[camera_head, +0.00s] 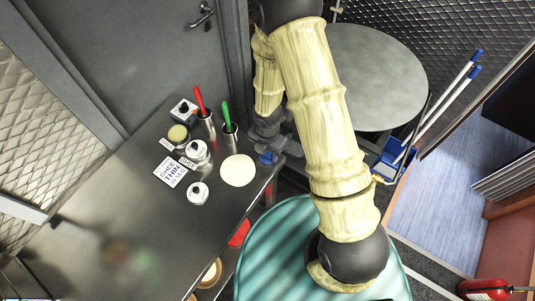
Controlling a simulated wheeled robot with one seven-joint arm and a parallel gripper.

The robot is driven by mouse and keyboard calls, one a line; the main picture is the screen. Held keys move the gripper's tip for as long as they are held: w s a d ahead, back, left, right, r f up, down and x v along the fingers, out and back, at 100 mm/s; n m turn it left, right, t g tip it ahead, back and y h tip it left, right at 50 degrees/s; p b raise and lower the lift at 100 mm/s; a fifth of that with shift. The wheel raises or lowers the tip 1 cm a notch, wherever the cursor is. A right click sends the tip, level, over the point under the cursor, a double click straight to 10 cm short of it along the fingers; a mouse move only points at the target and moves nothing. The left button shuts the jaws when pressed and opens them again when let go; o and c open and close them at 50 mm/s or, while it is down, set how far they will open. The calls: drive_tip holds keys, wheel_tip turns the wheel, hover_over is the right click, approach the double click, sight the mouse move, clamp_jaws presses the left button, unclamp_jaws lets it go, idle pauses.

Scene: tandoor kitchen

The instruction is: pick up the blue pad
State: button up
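A small blue piece (267,157), which looks like the blue pad, shows at the right edge of the steel counter (110,225), just above the pale round disc. My gripper (266,149) is dark and small in this view, at the end of my arm. It is right at the blue piece, overlapping it in the picture. I cannot tell whether its fingers are around the piece, touching it or only above it. The fingertips are too small and dark to show whether they are open or shut.
On the counter stand steel cups with a red (199,97) and a green handle (226,114), lidded pots (197,151), a label card (170,172) and a pale disc (238,170). A round grey table (385,75) and a blue mop bucket (391,158) are to the right.

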idle(0.4)
wheel_tip(320, 180, up, 10)
idle(0.5)
idle(0.3)
drive_tip(key=shift+o, duration=1)
drive_tip(key=shift+c, duration=0.6)
drive_tip(key=shift+f, duration=0.1)
